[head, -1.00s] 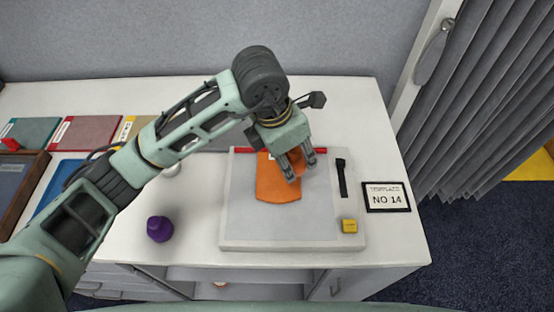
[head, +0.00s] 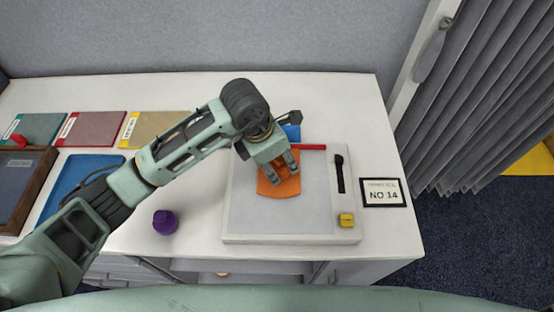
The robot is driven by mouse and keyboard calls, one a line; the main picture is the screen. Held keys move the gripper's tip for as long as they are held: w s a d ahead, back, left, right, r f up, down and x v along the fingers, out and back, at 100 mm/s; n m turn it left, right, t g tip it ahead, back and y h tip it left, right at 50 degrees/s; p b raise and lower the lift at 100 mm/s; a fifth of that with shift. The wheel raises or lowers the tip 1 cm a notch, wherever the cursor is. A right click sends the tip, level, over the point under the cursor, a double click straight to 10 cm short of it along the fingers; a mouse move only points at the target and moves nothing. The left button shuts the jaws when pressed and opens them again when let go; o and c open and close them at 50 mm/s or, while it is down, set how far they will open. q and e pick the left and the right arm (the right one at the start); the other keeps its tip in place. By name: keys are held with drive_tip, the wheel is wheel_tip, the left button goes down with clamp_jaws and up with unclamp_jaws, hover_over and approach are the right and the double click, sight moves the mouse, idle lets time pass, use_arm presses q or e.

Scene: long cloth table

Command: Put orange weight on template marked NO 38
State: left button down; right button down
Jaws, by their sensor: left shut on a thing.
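A flat orange template-like piece (head: 281,189) lies on the pale board (head: 255,220). Its upper part is hidden by my left gripper (head: 285,168), whose fingers point down over it. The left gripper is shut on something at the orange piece. It seems to be the orange weight, but its outline merges with the orange behind it. No NO 38 marking is readable; the framed sign (head: 384,193) right of the board reads NO 14. My right gripper is not in view.
A yellow weight (head: 347,220), a black tool (head: 340,173) and a red bar (head: 312,147) are on the board. A purple weight (head: 165,222) stands left of it. Coloured sheets and a blue tray (head: 62,185) are further left. The right table edge is near the sign.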

use_arm(q)
drive_tip(key=shift+f, duration=0.1)
drive_tip(key=c, duration=1)
unclamp_jaws()
drive_tip(key=b+v, duration=0.2)
drive_tip(key=v, duration=1)
drive_tip(key=shift+b, duration=0.3)
drive_tip(key=shift+s, duration=0.1)
